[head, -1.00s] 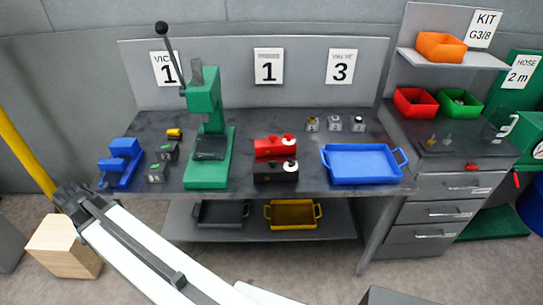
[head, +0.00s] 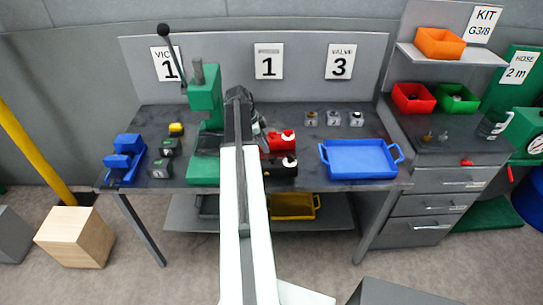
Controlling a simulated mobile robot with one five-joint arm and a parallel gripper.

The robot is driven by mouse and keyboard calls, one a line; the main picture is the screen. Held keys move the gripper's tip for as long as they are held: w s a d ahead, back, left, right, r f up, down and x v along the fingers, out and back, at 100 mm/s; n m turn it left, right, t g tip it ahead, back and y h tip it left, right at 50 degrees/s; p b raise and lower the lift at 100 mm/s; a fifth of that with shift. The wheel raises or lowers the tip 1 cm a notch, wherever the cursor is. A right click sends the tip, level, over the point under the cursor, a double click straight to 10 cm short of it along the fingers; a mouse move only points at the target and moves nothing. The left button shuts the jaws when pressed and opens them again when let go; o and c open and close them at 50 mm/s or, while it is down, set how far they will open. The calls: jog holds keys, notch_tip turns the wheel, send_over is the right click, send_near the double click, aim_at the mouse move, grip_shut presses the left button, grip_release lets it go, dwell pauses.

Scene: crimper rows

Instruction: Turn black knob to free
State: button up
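A black block with a knob on its right end (head: 284,170) sits at the front edge of the bench, just right of my arm. The knob shows a pale round top. A red block with a red knob (head: 280,142) stands directly behind it. My gripper (head: 243,97) is over the bench between the green press and these blocks, and appears to reach a little behind them. My arm covers the left ends of both blocks. The fingers are dark and small, so I cannot tell whether they are open.
The green press (head: 207,102) with its raised lever stands close on the left. A blue tray (head: 360,160) lies to the right. Small numbered blocks (head: 333,118) stand behind. A blue vice (head: 125,160) and dark small blocks are at the left. A yellow tray (head: 293,207) is on the lower shelf.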

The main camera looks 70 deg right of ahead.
aim_at(273, 159)
jog(key=b+x, duration=0.5)
jog(key=x, duration=0.1)
jog(key=shift+f+b, duration=0.3)
jog(key=shift+f, duration=0.15)
jog(key=shift+s+r, duration=0.1)
jog(key=shift+r, duration=0.05)
